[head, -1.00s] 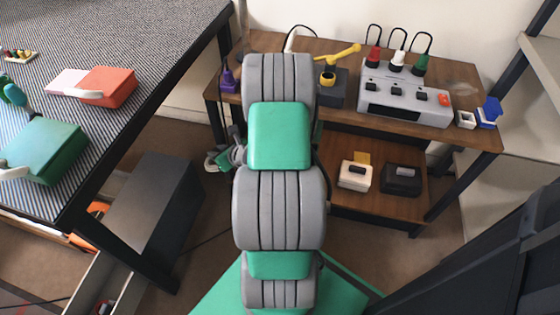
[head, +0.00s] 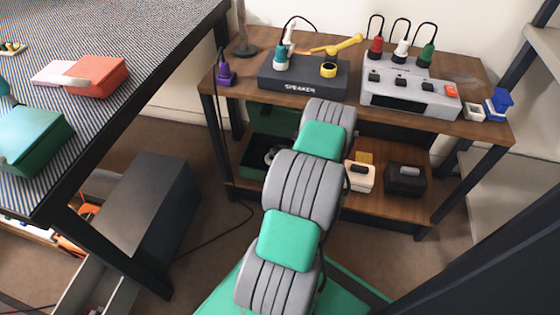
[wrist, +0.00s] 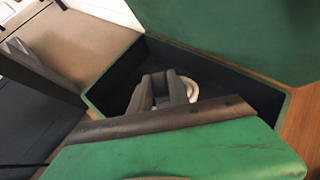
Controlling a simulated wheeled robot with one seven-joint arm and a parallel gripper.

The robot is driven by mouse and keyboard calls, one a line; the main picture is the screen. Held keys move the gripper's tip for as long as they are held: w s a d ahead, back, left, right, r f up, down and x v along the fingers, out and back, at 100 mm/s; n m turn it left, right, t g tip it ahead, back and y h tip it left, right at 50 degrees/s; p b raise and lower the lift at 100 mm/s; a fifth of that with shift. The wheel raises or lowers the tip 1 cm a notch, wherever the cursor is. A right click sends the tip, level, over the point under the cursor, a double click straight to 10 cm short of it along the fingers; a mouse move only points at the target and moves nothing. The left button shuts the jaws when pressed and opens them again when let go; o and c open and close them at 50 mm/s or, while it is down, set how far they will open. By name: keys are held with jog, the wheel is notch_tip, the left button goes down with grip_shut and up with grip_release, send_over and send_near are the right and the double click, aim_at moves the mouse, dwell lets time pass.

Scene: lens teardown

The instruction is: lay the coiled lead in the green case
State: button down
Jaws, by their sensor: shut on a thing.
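The green case stands open on the left of the lower shelf in the head view, its raised lid (head: 268,117) at the back, partly behind my arm. My gripper (wrist: 163,92) is shut on the coiled lead (wrist: 192,88), a pale ring by the fingertips. In the wrist view the fingers and coil show over the inside of the case. I cannot tell whether the coil touches its floor. In the head view my arm hides most of the gripper.
The upper shelf (head: 478,132) lies over the case and carries a speaker box (head: 300,80), a grey socket unit (head: 410,97) and a purple plug (head: 225,75). A cream box (head: 360,178) and a black box (head: 405,180) sit right of the case. A dark shelf leg stands at its left.

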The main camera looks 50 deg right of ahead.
jog(key=shift+d+f, duration=0.35)
jog(key=shift+f, duration=0.1)
jog(key=shift+s+d+f+b, duration=0.15)
jog(key=shift+f+b, duration=1)
jog(key=shift+f, duration=0.75)
jog(key=c, duration=1.3)
grip_release()
jog(key=shift+o, duration=0.2)
